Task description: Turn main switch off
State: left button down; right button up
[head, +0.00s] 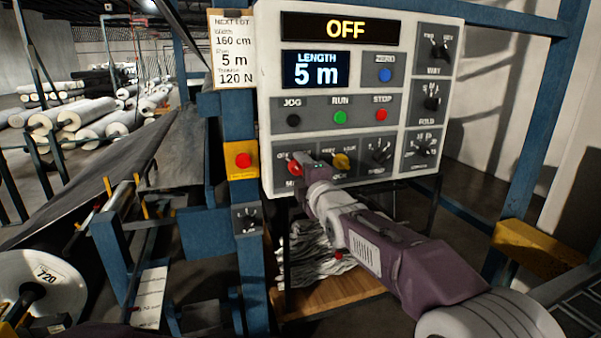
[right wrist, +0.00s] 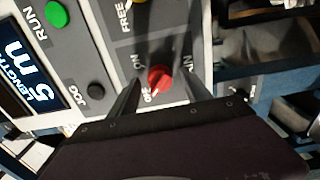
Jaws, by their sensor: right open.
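The main switch is a red rotary knob (head: 295,168) at the lower left of the grey and white control panel (head: 330,191). In the right wrist view the red knob (right wrist: 160,79) sits between the two fingers of my right gripper (right wrist: 164,72), with a gap on both sides. Its white pointer mark is turned toward the OFF label. The panel's top display (head: 345,29) reads OFF in yellow. My right gripper (head: 306,166) is open at the panel face and partly covers the switch in the head view. My left gripper does not show.
A yellow selector knob (head: 341,161) is right of the main switch. Black JOG (head: 293,121), green RUN (head: 340,117) and red STOP (head: 381,115) buttons lie above. A red button on a yellow plate (head: 243,160) is left. Blue frame posts flank the panel.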

jog(key=b+v, duration=0.1)
jog(key=v, duration=0.7)
jog(key=shift+s, duration=0.35)
